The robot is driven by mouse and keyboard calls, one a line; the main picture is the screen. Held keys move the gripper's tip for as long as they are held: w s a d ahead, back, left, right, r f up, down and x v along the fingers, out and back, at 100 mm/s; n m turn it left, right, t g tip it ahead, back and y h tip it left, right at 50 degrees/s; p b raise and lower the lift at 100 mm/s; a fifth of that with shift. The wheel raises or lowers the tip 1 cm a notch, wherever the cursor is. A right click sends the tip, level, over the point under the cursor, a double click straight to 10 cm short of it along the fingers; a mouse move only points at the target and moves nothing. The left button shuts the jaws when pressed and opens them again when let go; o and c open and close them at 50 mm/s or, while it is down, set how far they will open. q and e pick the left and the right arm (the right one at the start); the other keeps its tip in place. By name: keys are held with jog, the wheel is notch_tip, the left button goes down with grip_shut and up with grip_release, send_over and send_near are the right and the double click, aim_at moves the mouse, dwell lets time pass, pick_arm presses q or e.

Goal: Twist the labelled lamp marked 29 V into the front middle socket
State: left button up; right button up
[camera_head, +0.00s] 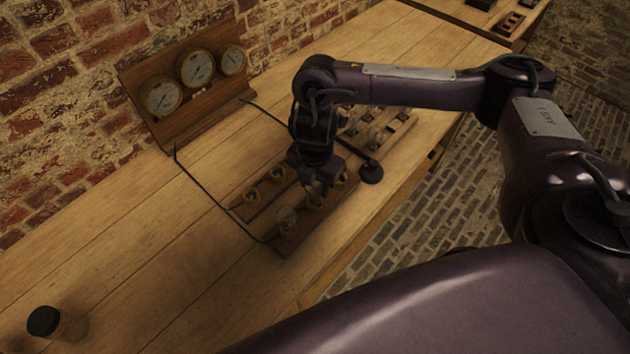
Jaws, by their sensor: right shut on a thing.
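My right gripper (318,184) points down over the front row of the wooden socket board (285,246). It is shut on a lamp, which its fingers hide almost wholly; no 29 V label can be read. The fingertips are right above or at the front middle socket (315,201); I cannot tell whether the lamp touches it. The front left socket (287,226) seems to have a clear glass bulb on it. Two back-row sockets (250,195) (278,175) show behind. My left gripper is not in view.
A rack with several small lamps (390,127) lies behind my right arm. A round black base (370,172) stands beside the board. A panel with three dials (196,70) stands at the wall. Black cable (215,203) crosses the bench. A dark-lidded jar (45,321) stands at lower left.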

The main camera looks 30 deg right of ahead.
jog(key=shift+f+b, duration=0.3)
jog(key=shift+f, duration=0.2)
jog(key=shift+f, duration=0.2)
dwell(0.6)
jog(key=shift+s+r+m+p, duration=0.1)
jog(key=shift+r+m+p, duration=0.05)
jog(key=shift+m+p, duration=1.95)
jog(key=shift+p, duration=0.25)
jog(key=shift+m+p, duration=1.1)
